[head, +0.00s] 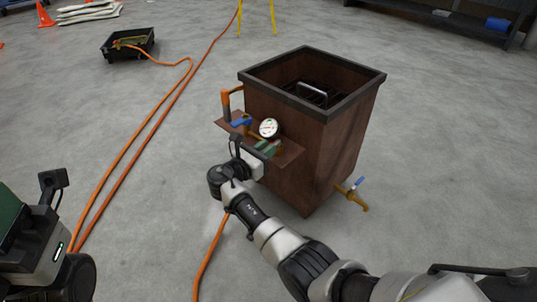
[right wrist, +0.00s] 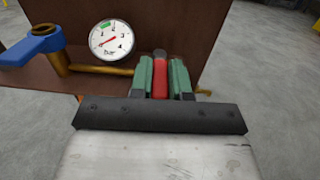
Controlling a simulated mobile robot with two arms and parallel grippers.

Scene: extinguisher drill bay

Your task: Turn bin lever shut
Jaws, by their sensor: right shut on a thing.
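The brown bin (head: 335,135) with a dark rim stands right of centre in the head view. My right gripper (head: 265,150) is at the shelf on its near side. In the right wrist view, my right gripper's green finger pads (right wrist: 163,78) are shut on an upright red lever handle (right wrist: 160,77), beside a brass pipe (right wrist: 100,70). The handle is hidden in the head view. A blue valve handle (right wrist: 30,45) is left of the gauge (right wrist: 112,40). My left gripper (head: 25,230) is at the lower left, partly cut off; its jaws cannot be made out.
A brass tap (head: 354,196) with a blue handle sticks out low on the bin's right side. Orange hoses (head: 150,130) run along the floor on the left. A black tray (head: 128,45) and a cone (head: 44,16) are further back.

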